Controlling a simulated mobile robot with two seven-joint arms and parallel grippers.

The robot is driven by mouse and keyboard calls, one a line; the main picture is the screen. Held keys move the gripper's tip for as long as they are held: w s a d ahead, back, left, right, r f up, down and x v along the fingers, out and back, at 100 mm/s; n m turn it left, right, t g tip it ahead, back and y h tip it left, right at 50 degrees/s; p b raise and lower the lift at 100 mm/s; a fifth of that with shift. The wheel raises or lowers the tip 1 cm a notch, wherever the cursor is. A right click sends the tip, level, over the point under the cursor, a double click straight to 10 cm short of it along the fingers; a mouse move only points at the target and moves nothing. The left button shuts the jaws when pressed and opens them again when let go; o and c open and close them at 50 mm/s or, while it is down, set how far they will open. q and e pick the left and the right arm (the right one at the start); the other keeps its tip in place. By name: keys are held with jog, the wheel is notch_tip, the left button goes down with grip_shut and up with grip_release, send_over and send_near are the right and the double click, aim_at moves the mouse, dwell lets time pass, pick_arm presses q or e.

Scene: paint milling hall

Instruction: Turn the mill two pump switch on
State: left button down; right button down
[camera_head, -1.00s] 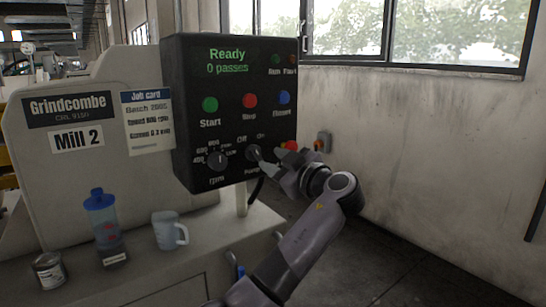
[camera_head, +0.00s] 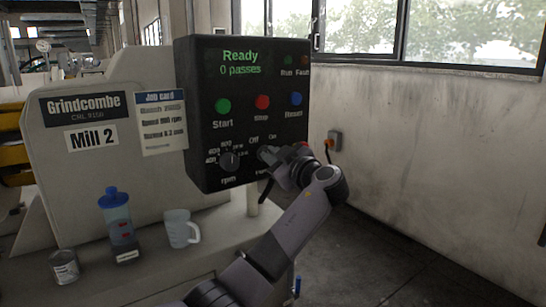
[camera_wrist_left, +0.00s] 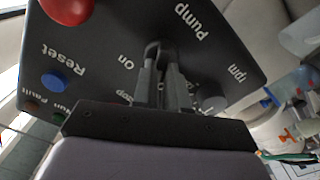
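The pump switch is a small dark knob on the black Mill 2 control panel (camera_head: 205,125). In the head view my left gripper (camera_head: 266,154) covers it, between the "Off" and "On" labels. In the left wrist view the pump switch (camera_wrist_left: 158,48) sits between the two fingertips of my left gripper (camera_wrist_left: 159,62), near the "Pump" and "On" lettering. The fingers are close together and appear closed on the knob. Which way the knob points is hidden. The display reads "Ready, 0 passes". My right gripper is not in view.
The rpm knob (camera_head: 229,160) is just left of the gripper. A red button (camera_wrist_left: 68,8) is near it in the wrist view. Start (camera_head: 223,106), Stop (camera_head: 262,102) and Reset (camera_head: 296,98) buttons are above. A blue-capped bottle (camera_head: 116,215), mug (camera_head: 180,228) and tin (camera_head: 64,267) stand on the ledge.

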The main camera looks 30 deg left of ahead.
pick_arm(q)
jog(key=shift+m, duration=0.5)
jog(key=m, duration=1.1)
jog(key=shift+w+d+p, duration=0.2)
jog(key=shift+w+p, duration=0.15)
jog(key=shift+p, duration=0.05)
jog(key=c, duration=1.2)
grip_release()
jog(key=shift+o, duration=0.2)
